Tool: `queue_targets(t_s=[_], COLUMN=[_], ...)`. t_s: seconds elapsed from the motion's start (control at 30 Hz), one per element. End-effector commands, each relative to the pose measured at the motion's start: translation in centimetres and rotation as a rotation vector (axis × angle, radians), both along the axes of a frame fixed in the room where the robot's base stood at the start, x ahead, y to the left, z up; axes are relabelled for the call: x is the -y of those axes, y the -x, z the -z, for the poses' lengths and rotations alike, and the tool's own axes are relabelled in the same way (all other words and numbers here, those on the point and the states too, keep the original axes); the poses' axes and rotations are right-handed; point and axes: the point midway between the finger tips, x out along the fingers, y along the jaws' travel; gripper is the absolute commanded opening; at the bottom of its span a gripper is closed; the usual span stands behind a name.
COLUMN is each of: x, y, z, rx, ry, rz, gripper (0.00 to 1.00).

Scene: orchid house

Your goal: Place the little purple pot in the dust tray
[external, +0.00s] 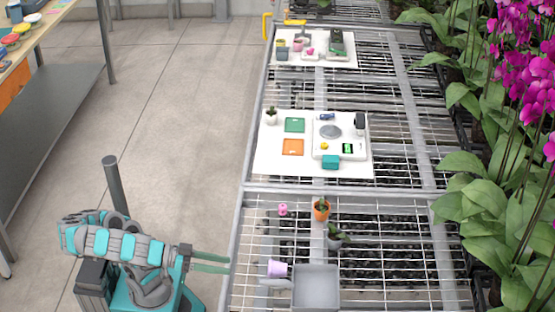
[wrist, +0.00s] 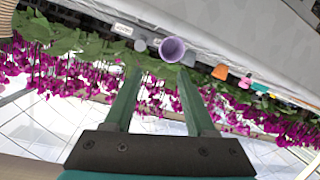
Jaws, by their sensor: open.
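The little purple pot (external: 278,268) is on the wire bench top and seems to lie on its side, just left of the grey dust tray (external: 316,288). In the wrist view the pot (wrist: 172,49) shows its open mouth, beyond and between my fingertips. My gripper (external: 229,263) is open and empty, pointing right at the bench's left edge, a short way left of the pot. Its two green fingers (wrist: 160,73) are well apart in the wrist view. The dust tray looks empty, with a grey handle at its left below the pot.
A terracotta pot (external: 321,210) with a plant, a dark pot (external: 336,240) with a plant and a small pink item (external: 283,209) stand behind the tray. A white board (external: 270,160) with several items lies farther back. Orchids (external: 520,60) line the right side.

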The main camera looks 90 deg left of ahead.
Motion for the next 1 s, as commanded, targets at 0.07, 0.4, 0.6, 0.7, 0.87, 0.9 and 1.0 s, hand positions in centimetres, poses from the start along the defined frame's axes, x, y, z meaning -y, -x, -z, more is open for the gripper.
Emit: queue_targets(t_s=[0.07, 0.4, 0.6, 0.7, 0.87, 0.9, 1.0], x=[0.0, 0.0, -0.4, -0.9, -1.8, -1.9, -2.2], y=[0.0, 0.0, -0.6, -1.3, -2.6, -2.9, -3.7], z=[0.0, 0.0, -0.6, -1.0, -1.3, -1.3, -1.4], rx=[0.0, 0.001, -0.018, -0.04, -0.09, -0.102, -0.127], ry=[0.0, -0.002, -0.169, -0.379, -0.777, -0.876, -1.128], rz=[0.0, 0.0, 0.039, 0.09, 0.189, 0.217, 0.289], gripper=[0.64, 0.76, 0.76, 0.76, 0.76, 0.76, 0.76])
